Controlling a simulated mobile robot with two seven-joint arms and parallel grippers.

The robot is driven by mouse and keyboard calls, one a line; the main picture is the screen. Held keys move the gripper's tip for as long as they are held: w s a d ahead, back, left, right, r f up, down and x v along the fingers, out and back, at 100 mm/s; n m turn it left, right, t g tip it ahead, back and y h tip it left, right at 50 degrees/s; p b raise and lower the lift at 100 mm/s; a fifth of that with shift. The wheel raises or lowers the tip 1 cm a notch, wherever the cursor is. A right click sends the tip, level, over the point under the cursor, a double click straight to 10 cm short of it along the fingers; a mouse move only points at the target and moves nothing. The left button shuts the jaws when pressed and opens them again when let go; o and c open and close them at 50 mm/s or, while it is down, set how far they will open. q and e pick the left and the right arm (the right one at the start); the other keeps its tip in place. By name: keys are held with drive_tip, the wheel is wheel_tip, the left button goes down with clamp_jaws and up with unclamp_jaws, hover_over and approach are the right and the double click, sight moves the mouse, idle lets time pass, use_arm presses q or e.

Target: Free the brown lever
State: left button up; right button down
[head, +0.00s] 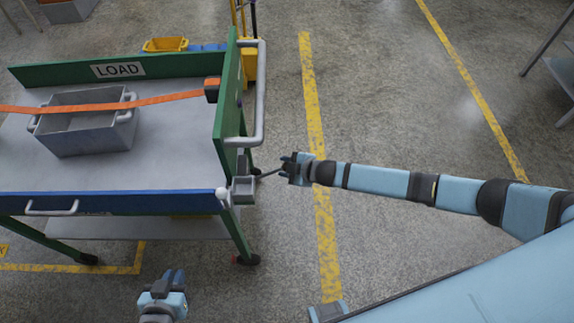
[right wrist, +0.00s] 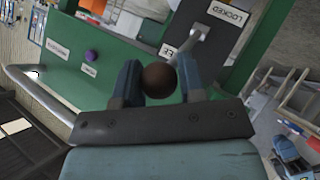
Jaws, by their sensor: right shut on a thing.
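The brown lever's round knob (right wrist: 159,80) sits between the two fingers of my right gripper (right wrist: 158,82) in the right wrist view. In the head view, the lever shows as a thin dark rod (head: 269,174) running from a grey bracket (head: 243,189) at the cart's right front corner to my right gripper (head: 290,168), which is shut on it. The knob is hidden there by the fingers. My left gripper (head: 172,280) is low in the head view, in front of the cart and away from the lever; its finger gap is unclear.
The cart (head: 180,168) has green end panels and a grey handle rail (head: 260,95) near the lever. A grey bin (head: 88,140) lies under an orange strap (head: 110,107). In the right wrist view, a "LOCKED" label (right wrist: 226,13) and a purple button (right wrist: 91,55) show.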

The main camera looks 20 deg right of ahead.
drive_tip(key=shift+w+d+r, duration=0.1)
drive_tip(key=shift+w+r, duration=0.15)
drive_tip(key=c, duration=0.7)
unclamp_jaws()
drive_tip(key=shift+c, duration=0.2)
drive_tip(key=shift+s+f, duration=0.1)
drive_tip(key=v, duration=1.3)
drive_tip(key=shift+s+r, duration=0.25)
drive_tip(key=shift+s, duration=0.05)
drive_tip(key=shift+d, duration=0.1)
